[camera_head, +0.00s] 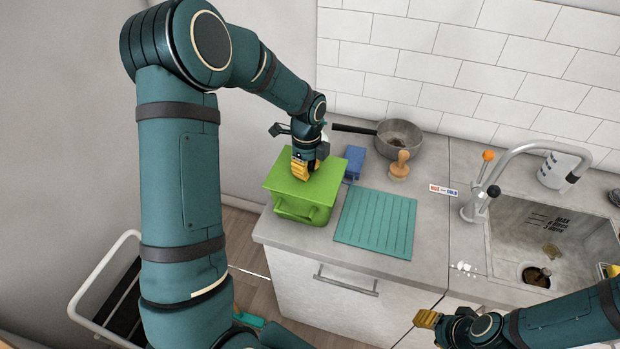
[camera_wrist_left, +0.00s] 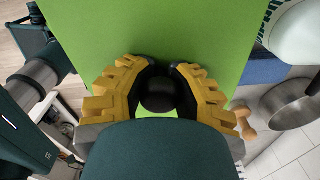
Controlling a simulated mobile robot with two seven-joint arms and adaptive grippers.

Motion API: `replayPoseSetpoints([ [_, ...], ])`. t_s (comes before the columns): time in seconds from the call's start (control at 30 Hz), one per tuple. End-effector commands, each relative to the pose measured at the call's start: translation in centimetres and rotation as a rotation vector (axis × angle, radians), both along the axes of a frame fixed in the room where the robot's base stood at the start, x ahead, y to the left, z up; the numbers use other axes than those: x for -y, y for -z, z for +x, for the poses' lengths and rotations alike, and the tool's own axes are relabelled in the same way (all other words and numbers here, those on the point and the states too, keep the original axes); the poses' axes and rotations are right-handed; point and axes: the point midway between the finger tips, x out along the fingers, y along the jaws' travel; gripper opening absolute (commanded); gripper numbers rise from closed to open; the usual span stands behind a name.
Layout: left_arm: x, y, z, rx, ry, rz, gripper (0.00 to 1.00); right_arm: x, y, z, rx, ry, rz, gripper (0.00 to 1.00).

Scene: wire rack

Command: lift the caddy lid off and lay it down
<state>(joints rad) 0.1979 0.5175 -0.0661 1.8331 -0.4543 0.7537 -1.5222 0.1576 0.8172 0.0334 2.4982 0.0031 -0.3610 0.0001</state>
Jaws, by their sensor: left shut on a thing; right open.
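The green caddy (camera_head: 300,212) stands on the counter near its left end. Its flat green lid (camera_head: 327,185) sits on top, and the lid also fills the upper part of the left wrist view (camera_wrist_left: 155,25). My left gripper (camera_head: 302,172) is over the middle of the lid. Its yellow fingers (camera_wrist_left: 160,95) are shut on the lid's round black knob (camera_wrist_left: 158,97), which shows between them in the left wrist view. My right gripper (camera_head: 428,319) is open and empty in front of the counter at lower right, away from the caddy.
A teal ribbed mat (camera_head: 376,223) lies bare right of the caddy. Behind are a blue block (camera_head: 354,163), a wooden-handled brush (camera_head: 400,167) and a grey saucepan (camera_head: 399,138). The sink (camera_head: 545,240) and tap (camera_head: 500,180) are at right. The counter's front edge is close to the caddy.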

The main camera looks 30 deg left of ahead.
Motion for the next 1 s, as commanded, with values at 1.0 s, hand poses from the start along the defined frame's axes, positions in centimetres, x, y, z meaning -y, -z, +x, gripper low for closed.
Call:
replayPoseSetpoints([
  [1.0,0.0,-2.5,0.0,0.001,0.000,0.000,0.00,0.0,-1.7,0.0,0.000,0.000,0.000,0.47],
])
